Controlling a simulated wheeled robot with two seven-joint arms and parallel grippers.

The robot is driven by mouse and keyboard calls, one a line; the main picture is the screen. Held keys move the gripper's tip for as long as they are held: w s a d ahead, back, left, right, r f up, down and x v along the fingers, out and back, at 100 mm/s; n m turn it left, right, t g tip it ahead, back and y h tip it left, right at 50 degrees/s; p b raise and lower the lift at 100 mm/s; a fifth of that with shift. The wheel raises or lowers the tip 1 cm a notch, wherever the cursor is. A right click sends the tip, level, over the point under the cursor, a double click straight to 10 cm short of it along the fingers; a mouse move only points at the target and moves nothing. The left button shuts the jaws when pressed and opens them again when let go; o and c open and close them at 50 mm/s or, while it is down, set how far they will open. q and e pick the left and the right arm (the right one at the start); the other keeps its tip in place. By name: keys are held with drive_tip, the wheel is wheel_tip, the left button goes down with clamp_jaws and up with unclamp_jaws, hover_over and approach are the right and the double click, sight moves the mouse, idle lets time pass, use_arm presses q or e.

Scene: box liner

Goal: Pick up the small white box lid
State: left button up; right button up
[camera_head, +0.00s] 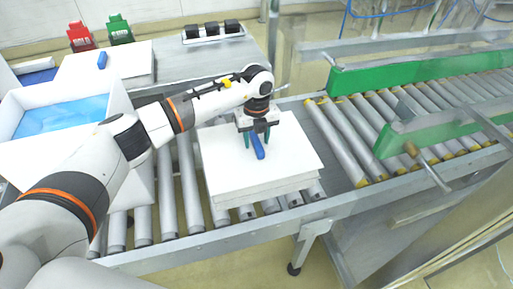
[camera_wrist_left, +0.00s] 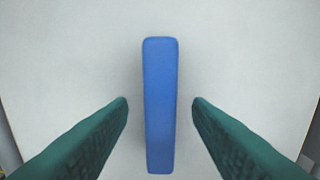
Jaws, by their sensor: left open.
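The white box lid (camera_head: 283,158) lies flat on a low white stack on the roller conveyor, with a blue bar-shaped handle (camera_head: 257,146) on its top. In the left wrist view the lid (camera_wrist_left: 70,60) fills most of the picture and the blue handle (camera_wrist_left: 160,105) stands in the middle. My left gripper (camera_head: 257,140) is just above the lid. Its two green fingers (camera_wrist_left: 160,105) are open, one on each side of the handle, with a gap on both sides. My right gripper is not in view.
An open white box with a blue liner (camera_head: 62,115) stands at the left. Another white lid (camera_head: 130,62) with a blue handle lies behind on a metal table. Red (camera_head: 80,37) and green (camera_head: 119,30) holders stand at the back. Green guide rails (camera_head: 415,72) flank the rollers at the right.

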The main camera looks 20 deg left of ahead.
use_arm(q)
clamp_jaws()
drive_tip(key=shift+r, duration=0.15)
